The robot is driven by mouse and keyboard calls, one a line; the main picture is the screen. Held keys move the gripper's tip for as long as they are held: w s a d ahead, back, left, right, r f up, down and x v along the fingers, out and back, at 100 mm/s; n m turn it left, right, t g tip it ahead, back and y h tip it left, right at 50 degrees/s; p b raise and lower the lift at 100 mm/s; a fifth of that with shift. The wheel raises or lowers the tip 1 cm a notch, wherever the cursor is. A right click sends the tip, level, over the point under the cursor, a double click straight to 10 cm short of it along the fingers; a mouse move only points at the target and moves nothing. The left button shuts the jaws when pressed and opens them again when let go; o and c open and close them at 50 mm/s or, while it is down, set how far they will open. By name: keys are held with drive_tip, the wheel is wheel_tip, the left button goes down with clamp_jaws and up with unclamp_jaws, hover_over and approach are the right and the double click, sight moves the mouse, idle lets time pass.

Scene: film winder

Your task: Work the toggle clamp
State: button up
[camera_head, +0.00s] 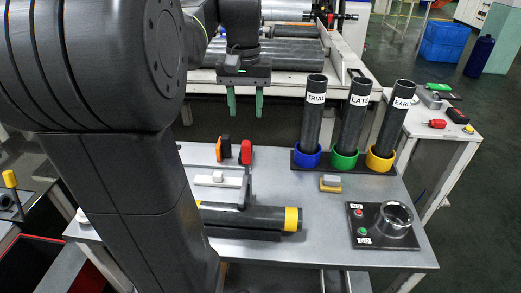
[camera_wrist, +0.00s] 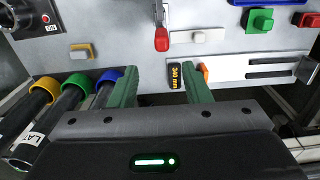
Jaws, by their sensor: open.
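The toggle clamp's red handle (camera_head: 246,152) stands up above the near half of the table, with a grey arm running down from it towards the dark tube. The handle also shows at the top middle of the wrist view (camera_wrist: 162,39). The dark tube (camera_head: 250,218) lies flat, with a yellow end at its right. My gripper (camera_head: 246,106) is open and empty, green fingers pointing down, above and beyond the handle in the head view. In the wrist view, the handle lies past the gap between my fingers (camera_wrist: 158,76), not touching them. My arm hides the clamp's left surroundings.
Three labelled dark tubes stand in blue, green and yellow cups (camera_head: 380,160) at the right. A control box with a round ring (camera_head: 395,218) is at the front right. A white block (camera_head: 218,180) and an orange piece (camera_head: 224,148) are left of the handle. A yellow-grey block (camera_head: 330,184) lies centrally.

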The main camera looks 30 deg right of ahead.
sight(246, 142)
drive_tip(key=f+b, duration=0.1)
drive_tip(key=f, duration=1.2)
drive_tip(key=shift+a, duration=0.2)
clamp_jaws()
